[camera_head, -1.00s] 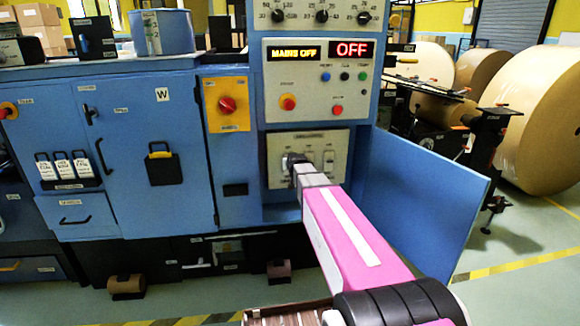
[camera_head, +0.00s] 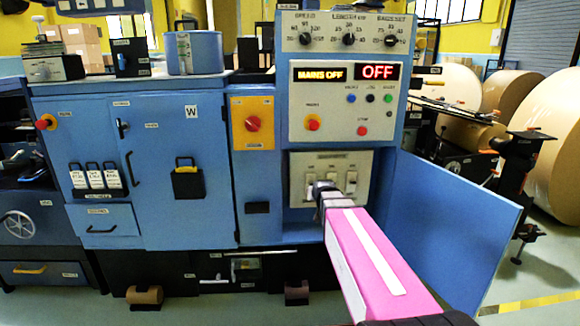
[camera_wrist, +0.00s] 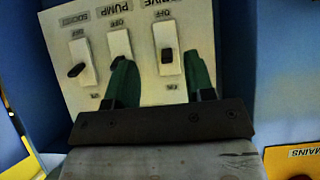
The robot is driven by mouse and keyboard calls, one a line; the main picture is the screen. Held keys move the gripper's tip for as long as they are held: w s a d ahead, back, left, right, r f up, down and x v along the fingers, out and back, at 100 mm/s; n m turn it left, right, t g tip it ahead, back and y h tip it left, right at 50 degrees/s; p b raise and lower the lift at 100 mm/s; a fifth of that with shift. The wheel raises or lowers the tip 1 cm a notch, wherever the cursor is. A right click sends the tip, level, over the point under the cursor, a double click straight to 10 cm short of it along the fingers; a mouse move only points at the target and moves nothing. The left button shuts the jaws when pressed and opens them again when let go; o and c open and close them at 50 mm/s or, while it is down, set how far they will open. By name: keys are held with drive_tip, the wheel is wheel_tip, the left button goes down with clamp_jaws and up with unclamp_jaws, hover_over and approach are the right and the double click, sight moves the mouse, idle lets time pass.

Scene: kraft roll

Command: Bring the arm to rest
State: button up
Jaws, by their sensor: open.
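My gripper (camera_head: 321,188) is at the end of my pink arm, in front of the white switch panel (camera_head: 353,160) on the blue machine. In the wrist view its two green fingers (camera_wrist: 158,62) stand apart with nothing between them. The panel (camera_wrist: 142,88) fills the upper middle there, upside down, with three switches: a sockets switch (camera_wrist: 82,62), a pump switch (camera_wrist: 119,43) partly behind the left finger, and a drive switch (camera_wrist: 166,42) between the fingers. I cannot tell whether a fingertip touches the panel.
The open blue door (camera_head: 455,225) stands right of the panel. Above it, displays read MAINS OFF (camera_head: 320,74) and OFF (camera_head: 377,72). A red rotary switch (camera_head: 253,123) on a yellow plate is to the left. Large kraft rolls (camera_head: 565,135) stand at right.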

drive_tip(key=s+f+g, duration=0.5)
drive_tip(key=s+f, duration=0.3)
drive_tip(key=s, duration=0.4)
drive_tip(key=s+f+g, duration=0.5)
drive_tip(key=s+f, duration=0.2)
drive_tip(key=s, duration=0.5)
drive_tip(key=shift+s+f+g, duration=0.3)
drive_tip(key=shift+s+f, duration=0.05)
drive_tip(key=shift+s, duration=0.05)
drive_tip(key=shift+c, duration=0.6)
drive_tip(key=shift+w, duration=0.1)
